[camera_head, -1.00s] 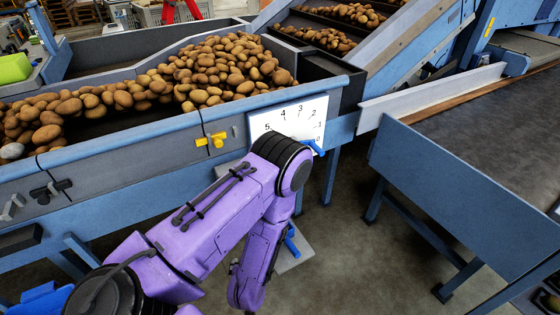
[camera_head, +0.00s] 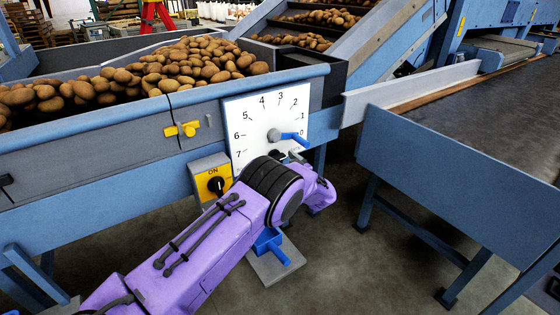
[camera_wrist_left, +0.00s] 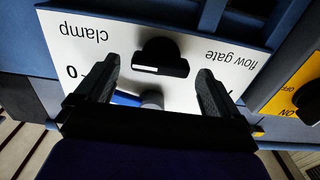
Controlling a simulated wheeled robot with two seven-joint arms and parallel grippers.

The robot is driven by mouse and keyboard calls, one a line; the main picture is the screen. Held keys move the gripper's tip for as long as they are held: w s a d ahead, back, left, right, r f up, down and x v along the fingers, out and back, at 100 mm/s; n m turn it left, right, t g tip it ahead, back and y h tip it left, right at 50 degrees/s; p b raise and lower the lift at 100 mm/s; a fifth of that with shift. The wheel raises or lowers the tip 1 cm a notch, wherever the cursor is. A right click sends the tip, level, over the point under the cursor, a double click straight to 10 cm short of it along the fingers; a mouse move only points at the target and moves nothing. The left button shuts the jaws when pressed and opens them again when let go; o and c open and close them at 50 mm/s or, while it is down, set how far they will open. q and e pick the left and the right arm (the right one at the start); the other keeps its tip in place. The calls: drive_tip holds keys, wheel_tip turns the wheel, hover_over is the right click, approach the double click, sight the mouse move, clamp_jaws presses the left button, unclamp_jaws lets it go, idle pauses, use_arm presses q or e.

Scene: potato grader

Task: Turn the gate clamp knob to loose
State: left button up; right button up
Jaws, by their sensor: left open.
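The white scale panel (camera_head: 243,120) on the grader carries numbers and a grey hub (camera_head: 273,135) with a blue lever (camera_head: 293,136) pointing right, near 0. Below the hub, a black knob (camera_head: 276,154) shows partly behind my left arm. In the left wrist view the panel is upside down. There the black knob (camera_wrist_left: 160,52), with a white mark, stands between the words "clamp" and "flow gate". My left gripper (camera_wrist_left: 158,72) is open, one finger on each side of the knob, and contact is not visible. Its fingers are mostly hidden in the head view. My right gripper is not in view.
A yellow ON/OFF switch box (camera_head: 211,180) sits left of the panel, and a yellow latch (camera_head: 188,129) is on the hopper wall. Potatoes (camera_head: 165,70) fill the hopper. A blue-framed conveyor (camera_head: 450,165) stands to the right, with open floor (camera_head: 345,240) in front.

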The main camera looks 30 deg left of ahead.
use_arm(q)
drive_tip(key=shift+w+a, duration=0.25)
drive_tip(key=shift+a, duration=0.35)
drive_tip(key=c, duration=1.1)
drive_tip(key=shift+o, duration=0.3)
drive_tip(key=shift+f, duration=0.1)
drive_tip(key=shift+s+f+n+b, duration=0.15)
drive_tip(key=shift+n+b, duration=2.4)
drive_tip(key=shift+n, duration=1.85)
drive_tip(key=shift+s+f+n+b, duration=0.1)
drive_tip(key=shift+n+b, duration=2.45)
drive_tip(key=shift+n, duration=2.15)
